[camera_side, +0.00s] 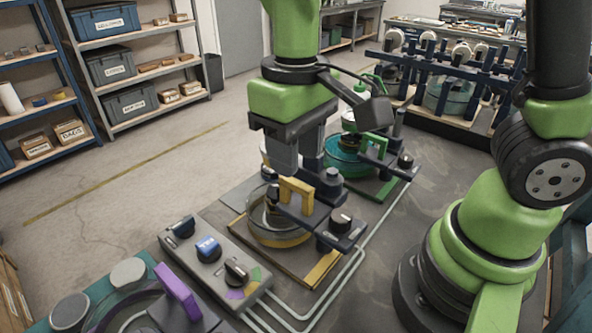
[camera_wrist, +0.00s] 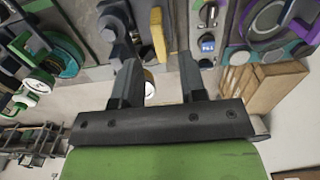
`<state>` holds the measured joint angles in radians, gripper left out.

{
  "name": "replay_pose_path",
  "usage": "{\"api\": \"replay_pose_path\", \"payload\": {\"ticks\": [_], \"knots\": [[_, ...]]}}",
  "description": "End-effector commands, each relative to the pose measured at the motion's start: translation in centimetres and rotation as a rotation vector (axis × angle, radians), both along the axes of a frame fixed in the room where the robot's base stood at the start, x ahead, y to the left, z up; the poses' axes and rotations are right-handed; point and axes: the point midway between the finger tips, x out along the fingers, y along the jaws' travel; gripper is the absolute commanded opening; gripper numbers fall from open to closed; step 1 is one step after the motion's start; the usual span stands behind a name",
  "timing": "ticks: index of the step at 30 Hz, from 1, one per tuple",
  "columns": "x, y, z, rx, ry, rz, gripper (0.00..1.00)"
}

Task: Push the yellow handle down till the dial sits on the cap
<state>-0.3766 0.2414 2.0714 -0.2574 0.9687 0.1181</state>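The yellow handle (camera_side: 297,193) is an upright arch on a dark lever arm at the middle station in the side view. It also shows as a yellow bar in the wrist view (camera_wrist: 158,35). Below it are a clear round bowl (camera_side: 262,225) and a yellow-edged base. A black knob with a pale top (camera_side: 341,218) stands at the lever's right end; I cannot tell surely which parts are the dial and the cap. My gripper (camera_side: 296,168) points down, just above and behind the handle. In the wrist view its two fingers (camera_wrist: 158,65) stand apart with nothing held between them.
A green-handled station (camera_side: 374,147) stands close behind, and a purple-handled one (camera_side: 177,290) is at the front left. A grey control box (camera_side: 213,258) with a blue display lies left of the yellow base. Pale pipes run along the table's right side.

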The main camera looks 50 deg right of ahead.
Motion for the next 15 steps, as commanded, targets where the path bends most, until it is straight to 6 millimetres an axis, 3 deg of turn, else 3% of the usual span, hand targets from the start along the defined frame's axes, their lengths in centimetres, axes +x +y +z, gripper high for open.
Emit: {"api": "replay_pose_path", "payload": {"ticks": [6,15], "knots": [[0.0,0.0,-3.0,-0.001,0.003,-0.001,0.38],[0.0,0.0,-3.8,0.001,-0.001,-0.001,0.38]]}}
